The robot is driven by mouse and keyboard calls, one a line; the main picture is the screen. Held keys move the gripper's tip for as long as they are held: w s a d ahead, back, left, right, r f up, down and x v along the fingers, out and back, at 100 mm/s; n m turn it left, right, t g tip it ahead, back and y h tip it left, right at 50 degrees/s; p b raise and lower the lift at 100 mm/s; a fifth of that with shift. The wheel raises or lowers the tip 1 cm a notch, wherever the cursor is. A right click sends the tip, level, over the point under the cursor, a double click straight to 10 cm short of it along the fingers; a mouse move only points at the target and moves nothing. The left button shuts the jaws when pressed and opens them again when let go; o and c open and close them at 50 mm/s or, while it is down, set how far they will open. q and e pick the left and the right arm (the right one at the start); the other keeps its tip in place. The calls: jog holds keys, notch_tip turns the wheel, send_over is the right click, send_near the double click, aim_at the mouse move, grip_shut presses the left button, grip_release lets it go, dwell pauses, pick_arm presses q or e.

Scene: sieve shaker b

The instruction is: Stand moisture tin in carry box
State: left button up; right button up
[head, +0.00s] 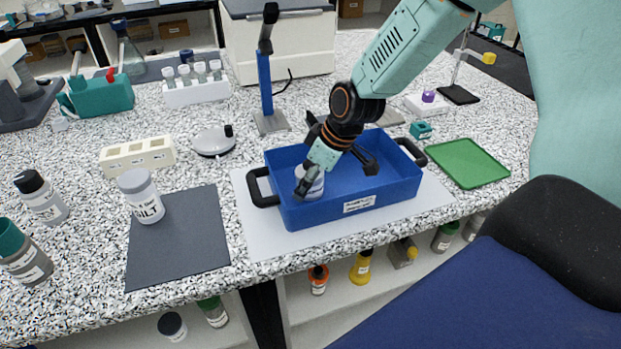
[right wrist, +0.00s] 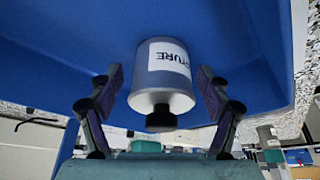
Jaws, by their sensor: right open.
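The moisture tin (head: 316,187) is a small grey-white tin inside the left part of the blue carry box (head: 330,213), partly hidden by my right gripper. It looks upright. In the right wrist view the tin (right wrist: 160,80) shows a white label ending in "TURE", inverted in the picture. My right gripper (head: 336,175) reaches down into the box with its fingers spread. In the right wrist view the fingers (right wrist: 160,86) stand on either side of the tin, with gaps visible. My left gripper is not in view.
The box has black end handles and sits on a pale mat (head: 250,222). A silt jar (head: 144,197) stands on a dark mat (head: 177,255) to the left. A blue stand (head: 266,85) rises behind the box. A green tray (head: 466,163) lies to the right.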

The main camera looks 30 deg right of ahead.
jog(key=shift+s+r, duration=0.1)
jog(key=shift+d+r+p, duration=0.15)
jog(key=shift+r+p, duration=0.4)
jog(key=shift+p, duration=0.05)
jog(key=p+v, duration=0.5)
jog(key=shift+s+r, duration=0.15)
jog(key=p+v, duration=0.1)
jog(key=v, duration=0.5)
jog(key=shift+p, duration=0.35)
